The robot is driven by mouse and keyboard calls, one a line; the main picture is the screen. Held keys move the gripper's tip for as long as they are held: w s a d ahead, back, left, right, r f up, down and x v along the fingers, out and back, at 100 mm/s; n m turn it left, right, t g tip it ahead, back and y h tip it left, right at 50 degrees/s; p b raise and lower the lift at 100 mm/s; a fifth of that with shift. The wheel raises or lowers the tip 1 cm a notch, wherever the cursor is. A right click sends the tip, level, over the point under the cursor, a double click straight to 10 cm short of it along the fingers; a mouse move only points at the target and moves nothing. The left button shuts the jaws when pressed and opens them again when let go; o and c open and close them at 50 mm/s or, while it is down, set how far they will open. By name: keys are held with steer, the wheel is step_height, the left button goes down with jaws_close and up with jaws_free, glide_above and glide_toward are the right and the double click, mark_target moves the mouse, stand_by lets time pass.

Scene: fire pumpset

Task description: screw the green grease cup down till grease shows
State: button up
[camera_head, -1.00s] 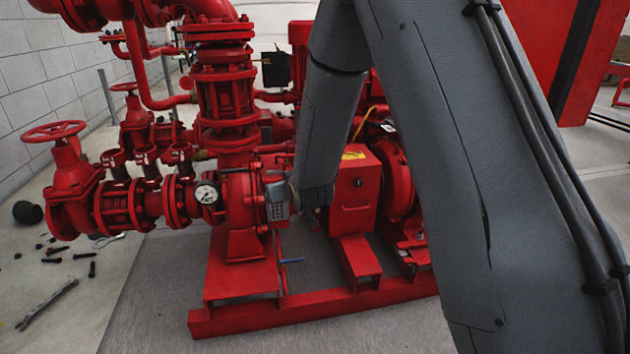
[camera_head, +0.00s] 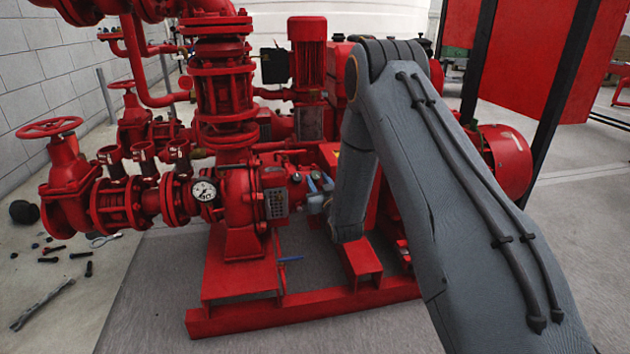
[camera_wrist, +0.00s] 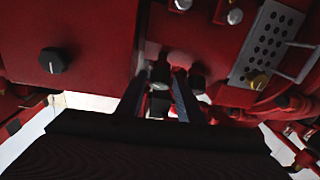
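In the wrist view, the two dark fingers of my gripper (camera_wrist: 163,76) stand apart, one on each side of a small pale green round part (camera_wrist: 160,86), which looks like the green grease cup. Some red shows between the fingers, and I see no clear contact with the cup. No grease can be made out. In the head view, my gripper (camera_head: 319,184) is small beside the red pump housing (camera_head: 240,205), right of its perforated grey plate (camera_head: 276,203). I cannot make out the green cup there.
The perforated plate also shows in the wrist view (camera_wrist: 268,42), with a brass fitting (camera_wrist: 257,79) near it. A black knob (camera_wrist: 53,60) is at left. A pressure gauge (camera_head: 204,191) and handwheel (camera_head: 49,128) stand left of the pump. Loose tools lie on the left floor.

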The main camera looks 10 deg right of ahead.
mark_target(317, 179)
steer(key=shift+w+a+b, duration=0.1)
steer(key=shift+w+b, duration=0.35)
steer(key=shift+w, duration=1.05)
steer(key=shift+c, duration=0.4)
steer(key=c, duration=0.7)
steer(key=shift+a+m+h+p, duration=0.1)
steer(key=shift+m+h+p, duration=0.2)
steer(key=shift+m+h, duration=0.1)
steer(key=m+h+p, duration=0.2)
steer(key=m+h, duration=0.1)
steer(key=m, duration=0.1)
steer(key=shift+r+m, duration=0.1)
steer(key=shift+m, duration=0.2)
steer(key=shift+m+g+h+p, duration=0.9)
steer(key=shift+m+h, duration=0.7)
steer(key=shift+m, duration=0.5)
steer(key=shift+h, duration=0.3)
